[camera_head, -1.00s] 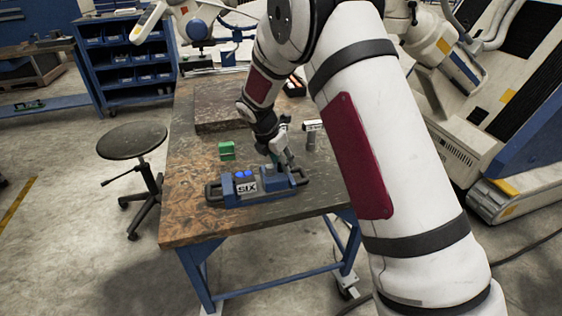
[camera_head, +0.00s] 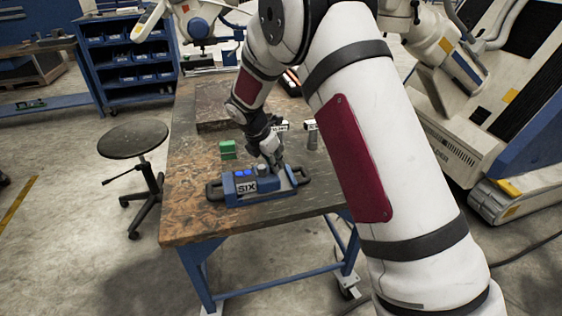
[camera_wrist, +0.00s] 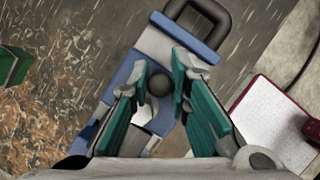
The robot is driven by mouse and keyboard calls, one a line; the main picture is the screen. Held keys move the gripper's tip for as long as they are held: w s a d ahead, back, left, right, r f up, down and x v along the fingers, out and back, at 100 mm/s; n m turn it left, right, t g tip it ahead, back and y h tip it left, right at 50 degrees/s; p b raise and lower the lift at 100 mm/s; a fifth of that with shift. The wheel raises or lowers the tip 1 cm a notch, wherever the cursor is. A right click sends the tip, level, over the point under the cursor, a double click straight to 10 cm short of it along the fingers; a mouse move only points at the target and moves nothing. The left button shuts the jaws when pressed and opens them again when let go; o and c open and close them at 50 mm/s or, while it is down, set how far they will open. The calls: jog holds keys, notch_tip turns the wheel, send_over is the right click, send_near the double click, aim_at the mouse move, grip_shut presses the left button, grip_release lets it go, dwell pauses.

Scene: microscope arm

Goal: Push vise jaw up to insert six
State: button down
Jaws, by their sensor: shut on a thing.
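The blue vise (camera_head: 272,198) lies near the front edge of the workbench, with a dark looped handle at each end. The insert marked SIX (camera_head: 247,187) sits at its left part, with small blue round tops above it. My gripper (camera_head: 270,165) is down at the vise, just right of the insert. In the wrist view, the teal fingers of my gripper (camera_wrist: 161,75) close around a dark round knob (camera_wrist: 159,84) on the vise body (camera_wrist: 152,45). The lower part of the jaw is hidden by the fingers, so its gap to the insert cannot be told.
A green block (camera_head: 228,150) stands behind the vise on the workbench (camera_head: 190,222). A small grey upright piece (camera_head: 312,136) stands to the right. A white pad with a red edge (camera_wrist: 272,122) shows in the wrist view. A stool (camera_head: 133,140) stands left of the bench.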

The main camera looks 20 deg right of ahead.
aim_at(261, 179)
jog(key=shift+a, duration=0.3)
jog(key=c, duration=1.5)
grip_release()
jog(key=v, duration=1.2)
